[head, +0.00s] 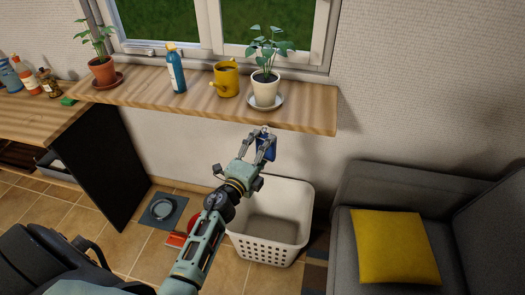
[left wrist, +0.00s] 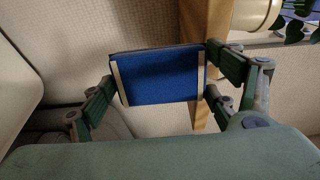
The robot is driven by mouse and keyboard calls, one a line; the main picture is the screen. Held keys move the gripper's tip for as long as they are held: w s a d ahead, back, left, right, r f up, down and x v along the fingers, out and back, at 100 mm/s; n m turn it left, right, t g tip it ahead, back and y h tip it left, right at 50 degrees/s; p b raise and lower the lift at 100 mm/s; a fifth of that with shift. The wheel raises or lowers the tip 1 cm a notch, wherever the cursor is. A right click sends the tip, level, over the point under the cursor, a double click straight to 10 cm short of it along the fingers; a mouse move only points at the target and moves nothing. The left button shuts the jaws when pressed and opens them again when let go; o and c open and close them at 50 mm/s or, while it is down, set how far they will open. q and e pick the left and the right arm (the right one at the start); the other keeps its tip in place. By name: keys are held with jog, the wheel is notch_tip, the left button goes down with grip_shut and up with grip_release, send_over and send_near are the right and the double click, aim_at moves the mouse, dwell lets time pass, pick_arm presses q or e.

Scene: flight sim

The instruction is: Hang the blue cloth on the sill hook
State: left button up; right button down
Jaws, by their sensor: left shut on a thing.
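The blue cloth (head: 267,147) is between the fingers of my left gripper (head: 262,143), just below the front edge of the wooden sill (head: 312,117). In the left wrist view, the cloth (left wrist: 160,76) is a folded blue rectangle with pale bands at both ends, and the fingers close on its two sides. The sill's edge (left wrist: 212,30) shows behind it at the upper right. The sill hook is not clearly visible; a small light part shows above the fingertips, and I cannot tell whether the cloth touches it. My right gripper is not in view.
A white basket (head: 270,240) stands on the floor below. A grey sofa with a yellow cushion (head: 394,247) is at right.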

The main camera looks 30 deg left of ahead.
pick_arm(q)
jog(key=o, duration=1)
jog(key=s, duration=1.2)
